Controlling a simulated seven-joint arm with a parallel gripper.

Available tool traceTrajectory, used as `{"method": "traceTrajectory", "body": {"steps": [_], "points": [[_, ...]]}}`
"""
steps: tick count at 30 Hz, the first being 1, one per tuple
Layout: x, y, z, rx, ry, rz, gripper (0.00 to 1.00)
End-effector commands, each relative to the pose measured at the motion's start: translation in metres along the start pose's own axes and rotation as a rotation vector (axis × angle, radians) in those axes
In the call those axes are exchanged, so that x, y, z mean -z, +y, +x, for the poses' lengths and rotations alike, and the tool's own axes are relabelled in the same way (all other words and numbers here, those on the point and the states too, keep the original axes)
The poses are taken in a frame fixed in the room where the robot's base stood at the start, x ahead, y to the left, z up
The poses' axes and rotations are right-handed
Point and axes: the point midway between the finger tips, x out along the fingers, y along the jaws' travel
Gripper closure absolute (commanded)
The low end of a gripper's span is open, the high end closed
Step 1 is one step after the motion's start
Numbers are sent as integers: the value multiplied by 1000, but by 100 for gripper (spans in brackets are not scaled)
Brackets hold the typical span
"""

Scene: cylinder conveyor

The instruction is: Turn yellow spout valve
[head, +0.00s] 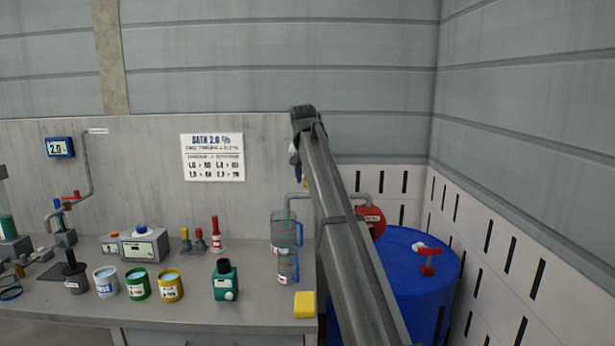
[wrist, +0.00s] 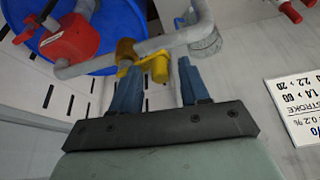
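The yellow spout valve (wrist: 158,69) shows in the wrist view on a grey pipe (wrist: 168,41), with a brownish collar beside it. My gripper (wrist: 159,66) has its two blue fingers apart, with the valve's handle at the gap between the tips. I cannot tell whether either finger touches it. In the head view my gripper (head: 295,154) is small, near the back wall above the bench's right end. My arm hides most of the valve there; only a small yellow bit shows beside it.
A blue drum (head: 430,268) with a red-handled tap stands right of the bench. A red container (head: 371,222) sits behind my arm. Clear jugs (head: 285,232), a yellow block (head: 305,304) and several paint cans (head: 137,284) stand on the bench. A notice (head: 212,157) hangs on the panel.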

Motion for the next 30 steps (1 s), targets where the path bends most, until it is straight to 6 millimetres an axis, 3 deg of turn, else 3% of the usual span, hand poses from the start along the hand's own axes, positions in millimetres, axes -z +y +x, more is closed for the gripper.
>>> {"method": "traceTrajectory", "body": {"steps": [14, 22, 30], "points": [[0, 0, 0, 0, 0, 0, 100], [2, -1, 0, -11, -1, 24, 100], [11, -6, 3, -81, -1, 192, 100]]}}
